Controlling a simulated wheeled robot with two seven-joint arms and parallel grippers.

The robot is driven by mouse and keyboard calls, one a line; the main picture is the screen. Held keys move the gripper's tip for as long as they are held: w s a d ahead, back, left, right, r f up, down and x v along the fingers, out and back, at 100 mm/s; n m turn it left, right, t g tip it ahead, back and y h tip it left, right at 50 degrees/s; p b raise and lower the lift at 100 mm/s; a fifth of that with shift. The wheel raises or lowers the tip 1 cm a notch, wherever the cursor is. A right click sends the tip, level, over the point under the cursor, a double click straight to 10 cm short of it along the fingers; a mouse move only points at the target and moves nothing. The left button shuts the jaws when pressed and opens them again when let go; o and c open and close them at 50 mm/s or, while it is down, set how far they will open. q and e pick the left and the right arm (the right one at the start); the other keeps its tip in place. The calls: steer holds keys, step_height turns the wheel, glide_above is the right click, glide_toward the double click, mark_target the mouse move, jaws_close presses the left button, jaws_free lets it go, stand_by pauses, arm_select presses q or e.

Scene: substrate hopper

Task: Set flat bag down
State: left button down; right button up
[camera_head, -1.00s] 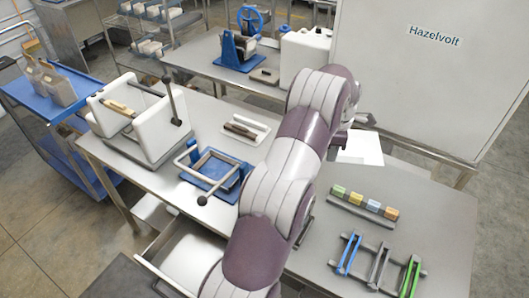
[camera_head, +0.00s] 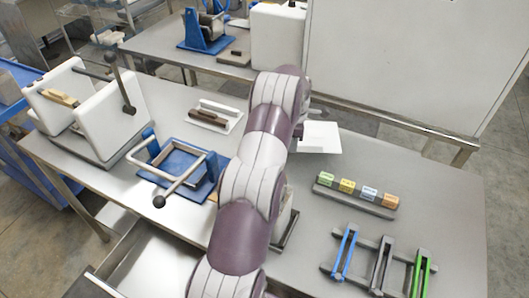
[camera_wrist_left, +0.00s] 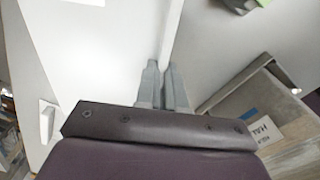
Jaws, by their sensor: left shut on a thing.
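The flat bag (camera_head: 320,138) is a plain white sheet-like piece in the head view, near the table's back edge. It lies right beside the end of my left arm. My left gripper (camera_head: 300,132) is mostly hidden behind its own wrist there. In the left wrist view my left gripper (camera_wrist_left: 163,88) shows two grey fingers close together, shut on the bag's edge. The white bag (camera_wrist_left: 105,55) fills much of that view to the left of the fingers. I cannot tell whether the bag touches the tabletop. My right gripper is not in view.
The steel table (camera_head: 315,235) has free room around its middle. A rack with several coloured blocks (camera_head: 357,190) and a stand with blue, grey and green clips (camera_head: 380,262) are at right. A blue frame press (camera_head: 178,168), a dark-handled tool tray (camera_head: 215,117) and white sealer (camera_head: 108,108) are at left.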

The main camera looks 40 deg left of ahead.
arm_select(q)
steer(key=a+f, duration=0.2)
steer(key=a, duration=0.1)
steer(key=a+f+p, duration=0.1)
steer(key=a, duration=0.1)
steer(key=shift+s+a, duration=0.15)
step_height(320, 180, down, 4)
steer(key=b, duration=0.4)
steer(key=shift+f, duration=0.2)
steer(key=shift+r, duration=0.1)
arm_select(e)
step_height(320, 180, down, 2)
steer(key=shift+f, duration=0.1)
arm_select(q)
steer(key=c, duration=1.2)
jaws_free()
steer(key=shift+c, duration=0.2)
